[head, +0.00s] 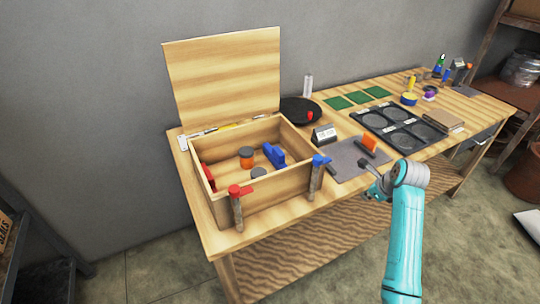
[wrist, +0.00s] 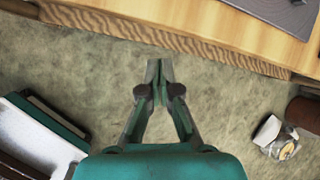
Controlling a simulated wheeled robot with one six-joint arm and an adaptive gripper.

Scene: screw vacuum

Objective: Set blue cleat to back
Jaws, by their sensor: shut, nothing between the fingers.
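The blue cleat (head: 320,160) sits on top of a grey-brown post at the right front corner of the open wooden box (head: 280,190). Its exact turn is too small to tell. A red cleat (head: 240,190) sits on a like post at the left front corner. My gripper (head: 367,168) is by the table's front edge, to the right of the blue cleat and apart from it. In the wrist view my gripper (wrist: 160,82) has its fingertips together, empty, with bare floor behind them. No cleat shows in the wrist view.
The box lid (head: 225,80) stands upright at the back. A blue piece (head: 274,156) and an orange jar (head: 246,157) lie inside. A grey mat (head: 350,158) with an orange block (head: 369,142) and a black tray (head: 400,128) lie to the right. Floor before the table is clear.

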